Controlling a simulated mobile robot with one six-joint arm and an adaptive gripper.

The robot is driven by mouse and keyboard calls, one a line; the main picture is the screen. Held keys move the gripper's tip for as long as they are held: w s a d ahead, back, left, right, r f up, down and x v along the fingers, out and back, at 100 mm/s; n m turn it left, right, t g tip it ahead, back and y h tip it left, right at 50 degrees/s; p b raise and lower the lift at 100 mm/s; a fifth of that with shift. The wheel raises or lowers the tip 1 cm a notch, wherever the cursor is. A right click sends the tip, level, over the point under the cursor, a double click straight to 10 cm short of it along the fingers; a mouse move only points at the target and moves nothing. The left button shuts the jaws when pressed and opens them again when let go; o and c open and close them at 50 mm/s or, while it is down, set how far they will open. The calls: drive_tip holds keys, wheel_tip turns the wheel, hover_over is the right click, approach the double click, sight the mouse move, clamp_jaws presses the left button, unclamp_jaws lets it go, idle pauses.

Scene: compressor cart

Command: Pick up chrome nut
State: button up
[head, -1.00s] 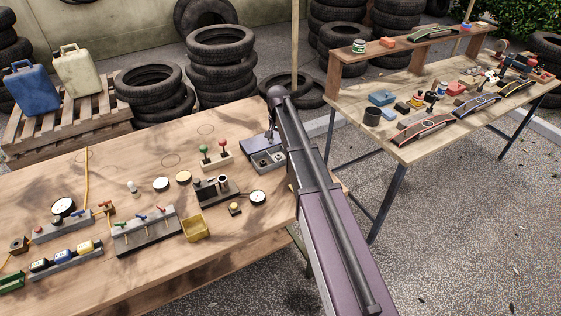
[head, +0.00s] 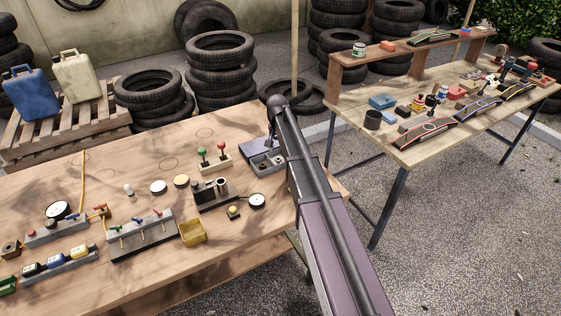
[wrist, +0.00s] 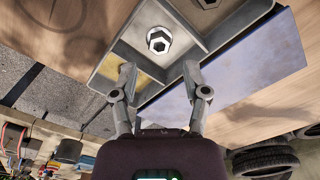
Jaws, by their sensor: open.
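A chrome hex nut (wrist: 159,40) with a dark centre hole sits in a compartment of a grey divided tray (wrist: 128,52) in the wrist view. My gripper (wrist: 159,72) is open and empty, its two fingertips apart and just below the nut in the picture. The nut is not between the fingers; the height gap is hard to judge. In the head view my gripper (head: 271,138) is over the tray (head: 254,146) at the right end of the near workbench. The nut is too small to make out there.
A second metal nut (wrist: 208,2) lies in the neighbouring compartment. A bluish flat panel (wrist: 225,75) adjoins the tray.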

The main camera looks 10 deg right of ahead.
sight(278, 158)
drive_tip(key=shift+w+f+b, duration=0.1)
drive_tip(key=shift+f+b, duration=2.25)
drive_tip(key=shift+f, duration=0.15)
clamp_jaws()
